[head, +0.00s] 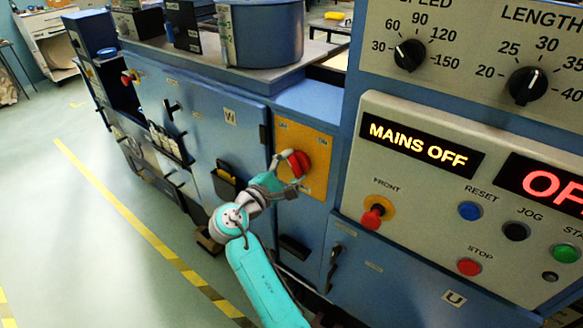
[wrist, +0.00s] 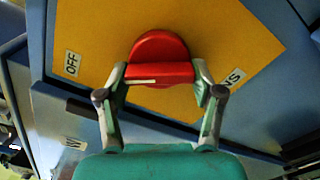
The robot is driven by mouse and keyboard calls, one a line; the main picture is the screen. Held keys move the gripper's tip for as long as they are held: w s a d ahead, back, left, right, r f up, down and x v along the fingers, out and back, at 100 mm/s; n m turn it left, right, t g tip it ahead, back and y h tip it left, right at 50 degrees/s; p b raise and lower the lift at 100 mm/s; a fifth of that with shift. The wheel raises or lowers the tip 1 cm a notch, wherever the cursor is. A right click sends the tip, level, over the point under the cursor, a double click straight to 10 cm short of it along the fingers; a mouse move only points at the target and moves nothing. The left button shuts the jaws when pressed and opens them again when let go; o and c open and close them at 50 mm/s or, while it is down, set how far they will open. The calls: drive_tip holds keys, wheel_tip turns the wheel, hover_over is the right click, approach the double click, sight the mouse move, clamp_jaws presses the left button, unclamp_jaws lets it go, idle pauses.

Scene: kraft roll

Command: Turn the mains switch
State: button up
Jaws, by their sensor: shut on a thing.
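The mains switch is a red rotary handle (head: 299,164) on a yellow plate (head: 318,150) on the blue cabinet. In the wrist view the red handle (wrist: 160,70) sits between the two fingers of my gripper (wrist: 160,78), which is shut on it. A white mark on the handle points toward the left, and an OFF label (wrist: 71,64) is on the plate at the left. Another label (wrist: 232,79) at the right is partly hidden by a finger. In the head view my gripper (head: 285,165) reaches the handle from the left. A lit display (head: 418,144) reads MAINS OFF.
The control panel (head: 450,215) at the right carries two dials, several buttons and a red front knob (head: 372,217). Blue cabinet doors with handles run to the left. The floor at left, with yellow tape (head: 120,205), is clear.

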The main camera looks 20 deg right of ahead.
drive_tip(key=m, duration=0.4)
drive_tip(key=shift+r+m, duration=0.1)
drive_tip(key=shift+m, duration=0.2)
drive_tip(key=m, duration=0.3)
drive_tip(key=shift+m, duration=0.4)
drive_tip(key=m, duration=0.3)
drive_tip(key=shift+r, duration=0.15)
drive_tip(key=shift+m, duration=2)
drive_tip(key=o, duration=1.1)
drive_tip(key=shift+o, duration=0.2)
drive_tip(key=v, duration=1.2)
